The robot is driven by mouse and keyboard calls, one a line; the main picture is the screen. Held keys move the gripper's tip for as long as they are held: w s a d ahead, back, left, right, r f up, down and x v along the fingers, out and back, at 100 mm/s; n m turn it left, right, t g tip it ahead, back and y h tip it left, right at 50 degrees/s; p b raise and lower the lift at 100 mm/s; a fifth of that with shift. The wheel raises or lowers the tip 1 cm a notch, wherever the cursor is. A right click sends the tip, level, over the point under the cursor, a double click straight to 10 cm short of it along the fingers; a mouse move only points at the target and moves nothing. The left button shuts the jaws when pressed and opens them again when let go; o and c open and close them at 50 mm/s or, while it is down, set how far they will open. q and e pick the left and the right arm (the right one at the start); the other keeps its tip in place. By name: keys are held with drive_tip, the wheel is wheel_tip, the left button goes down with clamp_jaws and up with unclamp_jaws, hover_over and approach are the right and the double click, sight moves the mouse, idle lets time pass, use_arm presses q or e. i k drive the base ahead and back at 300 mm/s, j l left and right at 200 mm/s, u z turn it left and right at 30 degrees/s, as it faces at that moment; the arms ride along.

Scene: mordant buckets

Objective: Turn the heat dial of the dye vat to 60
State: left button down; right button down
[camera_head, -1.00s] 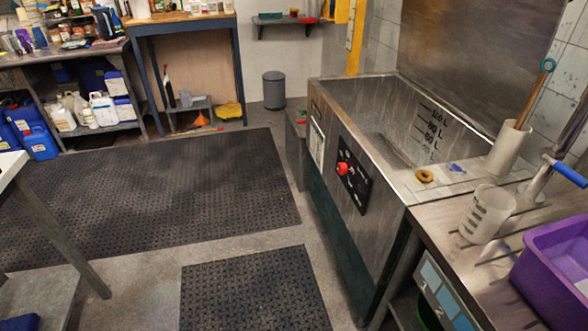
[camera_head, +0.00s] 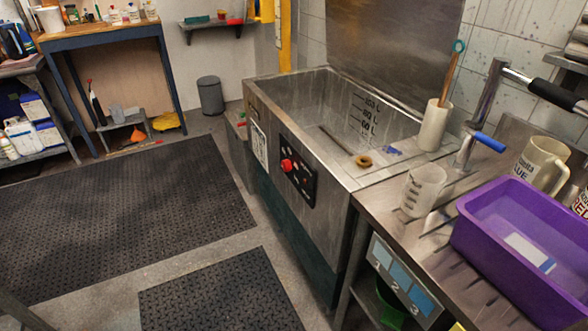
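The dye vat (camera_head: 262,98) is a large steel tank right of the picture's middle, with volume marks on its inner wall. On its front is a black control panel (camera_head: 297,172) with a red dial (camera_head: 287,165) at the panel's left side. The panel's numbers are too small to read, so the dial's setting cannot be told. Neither of my grippers shows in the head view.
Black floor mats (camera_head: 115,215) lie on open floor left of and before the vat. A steel counter (camera_head: 385,205) adjoins the vat on the right, holding a clear measuring jug (camera_head: 423,190) and a purple tub (camera_head: 500,275). A grey bin (camera_head: 210,95) stands behind.

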sight(285, 164)
drive_tip(key=i+j+z, duration=0.15)
drive_tip(key=z, duration=0.25)
drive_tip(key=i+j+z, duration=0.1)
drive_tip(key=z, duration=0.3)
drive_tip(key=i+j+z, duration=0.1)
drive_tip(key=j+z, duration=0.25)
